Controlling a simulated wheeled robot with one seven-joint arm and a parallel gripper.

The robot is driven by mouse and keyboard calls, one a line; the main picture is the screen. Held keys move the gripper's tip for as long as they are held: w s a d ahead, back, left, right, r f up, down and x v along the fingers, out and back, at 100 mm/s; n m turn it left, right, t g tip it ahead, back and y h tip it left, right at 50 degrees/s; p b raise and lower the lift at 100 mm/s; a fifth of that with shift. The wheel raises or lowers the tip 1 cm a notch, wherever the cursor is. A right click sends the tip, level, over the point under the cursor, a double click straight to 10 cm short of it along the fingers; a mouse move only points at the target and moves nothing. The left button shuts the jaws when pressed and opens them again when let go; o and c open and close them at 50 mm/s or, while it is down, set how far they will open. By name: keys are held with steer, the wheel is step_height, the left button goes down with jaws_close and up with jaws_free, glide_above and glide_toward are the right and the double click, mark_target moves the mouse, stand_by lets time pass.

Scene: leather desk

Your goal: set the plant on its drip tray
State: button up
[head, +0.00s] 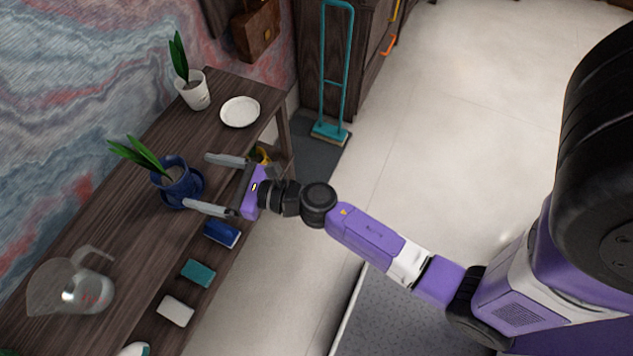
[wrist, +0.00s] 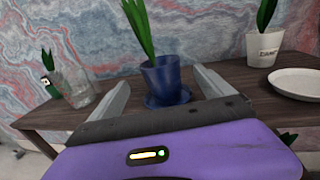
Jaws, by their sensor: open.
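A second plant in a white pot (head: 196,96) stands farther back, beside an empty white dish (head: 240,112); the white pot (wrist: 264,50) also shows in the wrist view.
A glass pitcher (head: 82,287) stands on the desk's near left part. Blue, teal and white blocks (head: 198,273) lie lower, along the desk's front side. A teal stand (head: 331,85) is on the floor beyond the desk. The floor at right is clear.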

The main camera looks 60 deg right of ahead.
steer(key=s+r+n+g+h, duration=0.1)
steer(key=s+r+n, duration=0.2)
steer(key=s+n, duration=0.7)
steer(key=s+a+r+n+g+h, duration=0.1)
steer(key=s+r+n, duration=0.2)
steer(key=s+n, duration=0.8)
steer(key=s+a+r+n+h, duration=0.1)
steer(key=s+r+n, duration=0.2)
steer(key=s+n, duration=0.7)
steer(key=n, duration=0.2)
steer(key=shift+s+a+r+n+g, duration=0.2)
steer(key=shift+s+r+n+g, duration=0.15)
steer(key=shift+s+n+g, duration=0.05)
steer(key=shift+o, duration=0.5)
